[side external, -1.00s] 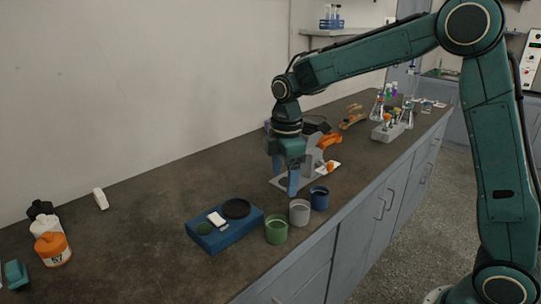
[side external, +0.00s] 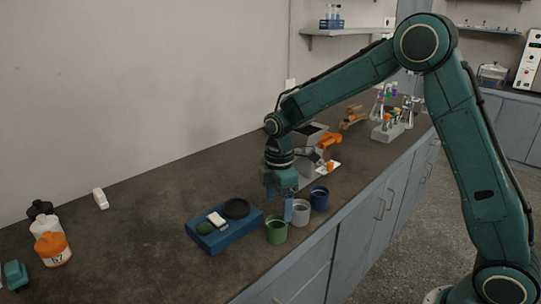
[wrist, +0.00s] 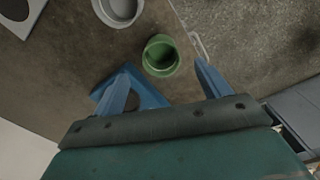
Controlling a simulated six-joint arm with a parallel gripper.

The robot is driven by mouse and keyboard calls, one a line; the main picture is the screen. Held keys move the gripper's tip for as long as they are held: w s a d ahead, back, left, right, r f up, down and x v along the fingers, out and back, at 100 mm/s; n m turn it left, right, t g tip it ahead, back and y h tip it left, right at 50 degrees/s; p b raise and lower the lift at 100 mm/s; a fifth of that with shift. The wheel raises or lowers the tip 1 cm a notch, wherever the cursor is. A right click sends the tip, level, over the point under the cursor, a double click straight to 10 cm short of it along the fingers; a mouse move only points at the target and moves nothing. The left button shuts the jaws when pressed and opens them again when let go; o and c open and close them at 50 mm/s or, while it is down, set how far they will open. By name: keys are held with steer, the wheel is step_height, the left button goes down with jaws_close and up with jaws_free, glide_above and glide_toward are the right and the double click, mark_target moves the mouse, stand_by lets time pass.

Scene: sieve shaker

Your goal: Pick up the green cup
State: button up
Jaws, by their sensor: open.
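The green cup (side external: 276,230) stands upright on the dark bench near its front edge, beside the blue tray. In the wrist view the green cup (wrist: 161,56) shows from above, empty inside, ahead of and between the two blue fingers. My gripper (side external: 288,212) is open and points down, above and close to the cups in the side view. In the wrist view my gripper (wrist: 160,80) has its fingers spread wide with nothing between them. The cup is apart from the fingers in the wrist view.
A grey cup (side external: 300,213) and a blue cup (side external: 320,198) stand in a row with the green one. The blue tray (side external: 228,240) holds a dark round dish and a white item. Bottles (side external: 50,245) stand far left. The bench between is clear.

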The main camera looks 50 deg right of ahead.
mark_target(277, 224)
steer(key=shift+f, duration=1.15)
steer(key=shift+f, duration=0.1)
steer(key=shift+a+f, duration=0.15)
steer(key=shift+f, duration=1.1)
steer(key=shift+a+f, duration=0.1)
steer(key=shift+f, duration=1.15)
steer(key=c, duration=1.1)
